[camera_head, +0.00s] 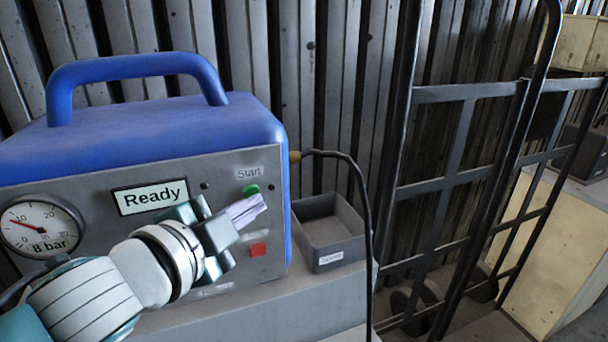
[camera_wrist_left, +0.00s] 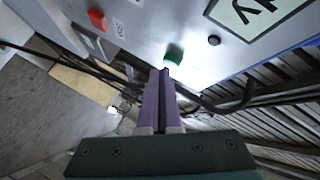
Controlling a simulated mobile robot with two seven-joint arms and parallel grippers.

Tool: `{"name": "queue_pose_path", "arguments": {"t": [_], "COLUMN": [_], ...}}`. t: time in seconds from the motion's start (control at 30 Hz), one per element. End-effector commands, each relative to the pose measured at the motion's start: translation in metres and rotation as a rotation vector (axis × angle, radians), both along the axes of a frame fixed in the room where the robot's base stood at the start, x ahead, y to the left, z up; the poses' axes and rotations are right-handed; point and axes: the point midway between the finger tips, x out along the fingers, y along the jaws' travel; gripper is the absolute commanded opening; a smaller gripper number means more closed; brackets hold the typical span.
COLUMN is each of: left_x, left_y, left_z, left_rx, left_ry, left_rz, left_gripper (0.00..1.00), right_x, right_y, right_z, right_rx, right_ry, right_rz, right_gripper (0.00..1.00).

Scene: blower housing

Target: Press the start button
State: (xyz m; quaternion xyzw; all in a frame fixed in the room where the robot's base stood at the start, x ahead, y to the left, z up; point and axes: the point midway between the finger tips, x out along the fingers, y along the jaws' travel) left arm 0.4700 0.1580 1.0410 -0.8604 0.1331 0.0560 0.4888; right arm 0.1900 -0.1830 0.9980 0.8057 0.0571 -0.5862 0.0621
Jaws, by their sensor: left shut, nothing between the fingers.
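The green start button (camera_head: 251,189) sits under the "Start" label on the grey front panel of a blue-topped machine (camera_head: 130,135). It also shows in the left wrist view (camera_wrist_left: 174,54), just beyond the fingertips. My left gripper (camera_head: 262,203) is shut and empty, its pale purple fingers pointing at the panel just below and right of the button in the head view. In the left wrist view the closed fingertips (camera_wrist_left: 160,72) are close under the button; I cannot tell whether they touch it. My right gripper is not in view.
A red button (camera_head: 258,249) is below the green one. The display (camera_head: 150,197) reads "Ready", beside a pressure gauge (camera_head: 40,226). A grey open bin (camera_head: 335,232) stands right of the machine. A black cable (camera_head: 362,190) hangs there, and a hand truck (camera_head: 470,180) stands further right.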

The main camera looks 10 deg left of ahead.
Motion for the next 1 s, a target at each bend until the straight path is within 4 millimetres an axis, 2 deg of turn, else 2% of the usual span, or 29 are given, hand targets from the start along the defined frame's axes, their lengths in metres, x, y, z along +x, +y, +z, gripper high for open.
{"name": "queue_pose_path", "arguments": {"t": [0.67, 1.0], "left_x": [0.0055, -0.003], "left_y": [0.004, -0.0015], "left_z": [-0.0001, 0.0], "left_rx": [0.001, 0.0], "left_ry": [0.0, 0.001], "left_rz": [0.001, 0.0], "left_gripper": [0.0, 0.0], "right_x": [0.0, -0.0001], "right_y": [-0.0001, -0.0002], "right_z": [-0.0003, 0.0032], "right_rx": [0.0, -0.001], "right_ry": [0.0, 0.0], "right_rz": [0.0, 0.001], "right_gripper": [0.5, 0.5]}}
